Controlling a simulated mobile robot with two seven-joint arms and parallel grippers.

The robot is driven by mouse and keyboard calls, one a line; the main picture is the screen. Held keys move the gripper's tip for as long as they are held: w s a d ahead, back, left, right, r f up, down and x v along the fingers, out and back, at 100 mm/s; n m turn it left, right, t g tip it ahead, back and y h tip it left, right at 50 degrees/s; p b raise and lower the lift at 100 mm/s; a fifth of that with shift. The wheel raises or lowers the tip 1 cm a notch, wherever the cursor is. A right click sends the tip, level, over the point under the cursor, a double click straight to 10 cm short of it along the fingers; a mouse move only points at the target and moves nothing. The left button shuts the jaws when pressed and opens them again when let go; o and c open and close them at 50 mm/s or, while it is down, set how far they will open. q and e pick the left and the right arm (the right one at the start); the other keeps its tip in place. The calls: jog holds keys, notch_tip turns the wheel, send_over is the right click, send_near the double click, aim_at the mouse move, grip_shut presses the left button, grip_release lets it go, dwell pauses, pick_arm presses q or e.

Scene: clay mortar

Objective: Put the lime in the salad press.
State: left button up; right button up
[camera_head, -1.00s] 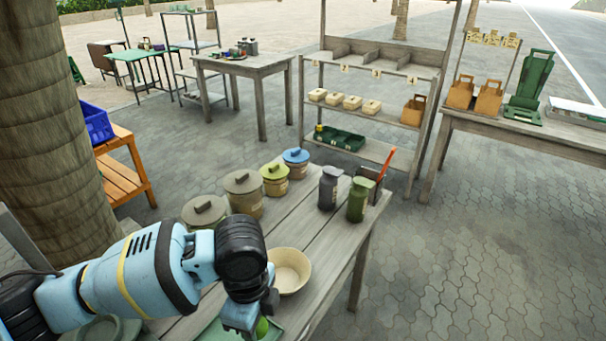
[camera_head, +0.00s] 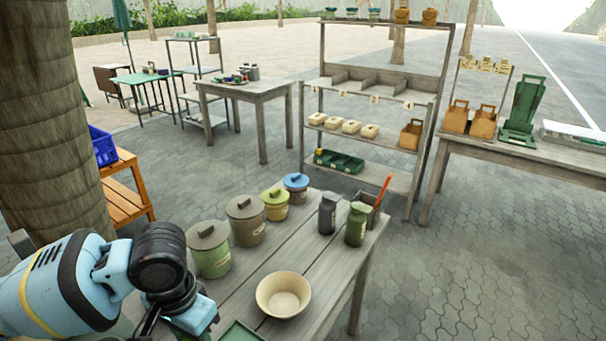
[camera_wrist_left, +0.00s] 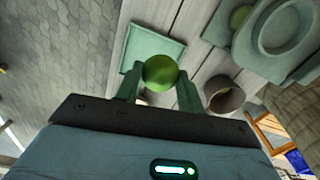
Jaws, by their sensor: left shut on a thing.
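My left gripper (camera_wrist_left: 158,88) is shut on the green, round lime (camera_wrist_left: 160,72), which sits between its two green fingers in the left wrist view. In the head view my left wrist (camera_head: 185,305) is at the bottom left, and its fingertips and the lime are out of sight. A large green-grey object with a round, ringed hollow (camera_wrist_left: 280,28) stands at the top right of the wrist view, apart from the lime. I cannot tell for sure that it is the salad press. Another green round thing (camera_wrist_left: 240,16) shows beside its ring. My right gripper is not in view.
A green tray (camera_head: 240,333) lies at the table's near edge. A cream bowl (camera_head: 284,295) stands right of my wrist. The planks between bowl and bottles are clear.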

pick_arm(q)
jog(key=a+n, duration=0.1)
jog(key=a+r+n, duration=0.1)
jog(key=n, duration=0.1)
jog(key=s+a+r+n, duration=0.1)
jog(key=shift+s+n, duration=0.1)
jog(key=shift+n, duration=0.3)
